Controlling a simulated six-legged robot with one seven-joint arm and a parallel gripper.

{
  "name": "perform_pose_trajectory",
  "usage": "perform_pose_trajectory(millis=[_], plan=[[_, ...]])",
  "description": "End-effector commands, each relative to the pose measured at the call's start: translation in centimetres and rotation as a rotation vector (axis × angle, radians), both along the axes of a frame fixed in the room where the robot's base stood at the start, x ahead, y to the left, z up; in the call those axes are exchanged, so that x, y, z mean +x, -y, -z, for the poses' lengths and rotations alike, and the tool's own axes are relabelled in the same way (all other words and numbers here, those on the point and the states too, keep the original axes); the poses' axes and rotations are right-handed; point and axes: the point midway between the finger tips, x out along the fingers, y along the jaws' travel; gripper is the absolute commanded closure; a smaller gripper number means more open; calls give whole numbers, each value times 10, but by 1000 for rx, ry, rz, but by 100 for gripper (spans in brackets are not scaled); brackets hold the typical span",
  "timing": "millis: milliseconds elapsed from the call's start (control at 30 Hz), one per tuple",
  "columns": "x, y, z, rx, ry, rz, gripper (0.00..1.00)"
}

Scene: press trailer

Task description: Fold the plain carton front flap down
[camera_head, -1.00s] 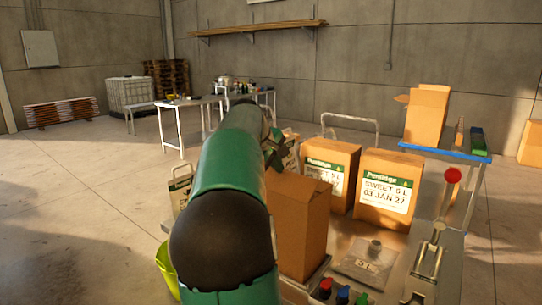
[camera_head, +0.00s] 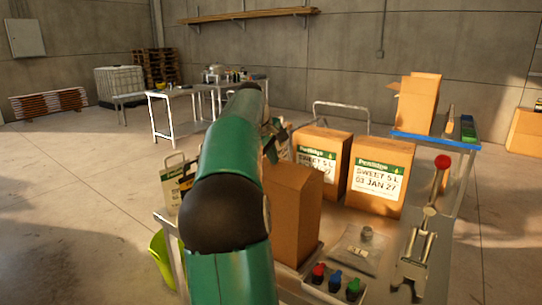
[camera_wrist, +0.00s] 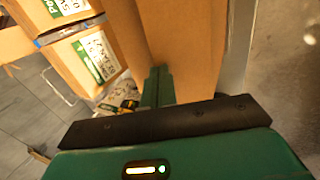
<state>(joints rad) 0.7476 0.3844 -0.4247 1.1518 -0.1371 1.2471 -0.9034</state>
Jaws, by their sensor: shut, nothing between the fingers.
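The plain carton (camera_head: 293,215) is a tall brown box without a label, standing on the bench in front of the labelled boxes. Its top edge slopes in the head view, and I cannot tell clearly how each flap lies. My gripper (camera_head: 270,150) is just behind and above the carton's top left corner, partly hidden by my green arm. In the wrist view the green fingers (camera_wrist: 158,85) are together and empty, close against brown cardboard of the carton (camera_wrist: 190,50). I cannot tell whether they touch it.
Two labelled Pembridge boxes (camera_head: 380,175) stand behind the carton. A grey bag (camera_head: 358,250), coloured buttons (camera_head: 335,283) and a red-knobbed lever clamp (camera_head: 425,230) are to its right. Another open carton (camera_head: 418,103) stands on a blue-edged shelf (camera_head: 435,142).

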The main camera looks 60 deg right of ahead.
Motion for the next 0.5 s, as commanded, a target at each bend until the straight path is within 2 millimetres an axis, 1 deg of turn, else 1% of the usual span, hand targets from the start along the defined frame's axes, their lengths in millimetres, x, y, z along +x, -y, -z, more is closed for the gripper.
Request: perform_pose_trajectory(millis=[33, 167, 500], plan=[[-2, 4, 2, 31, 6, 4, 100], [-2, 9, 6, 110, 21, 2, 100], [-3, 17, 16, 105, 20, 0, 100]])
